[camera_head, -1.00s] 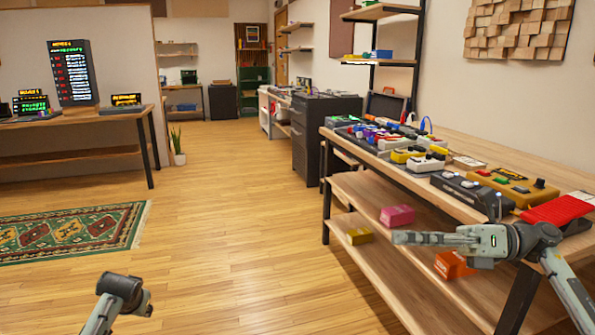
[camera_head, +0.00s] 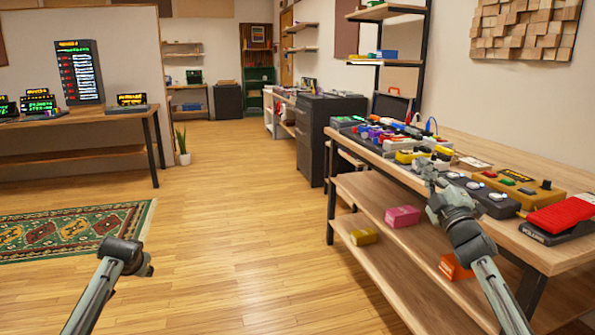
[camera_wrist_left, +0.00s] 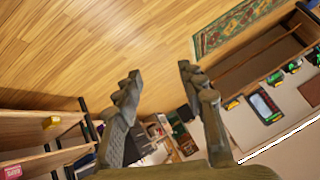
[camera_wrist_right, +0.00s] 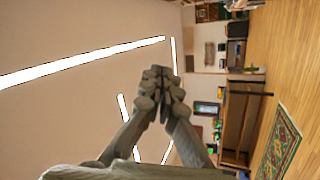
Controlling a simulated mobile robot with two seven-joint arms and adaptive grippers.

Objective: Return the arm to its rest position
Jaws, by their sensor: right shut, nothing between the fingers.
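My right arm comes in from the lower right, and its gripper (camera_head: 428,172) points up and away, in front of the workbench (camera_head: 508,240) edge. In the right wrist view the fingers of the right gripper (camera_wrist_right: 161,80) meet at the tips with nothing between them. My left arm (camera_head: 118,262) shows at the lower left over the floor; its gripper is out of the head view. In the left wrist view the left gripper (camera_wrist_left: 158,85) has its fingers wide apart and empty.
The workbench top holds several pedals, including a yellow one (camera_head: 517,187) and a red one (camera_head: 562,212). The wooden floor (camera_head: 230,250) in the middle is clear.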

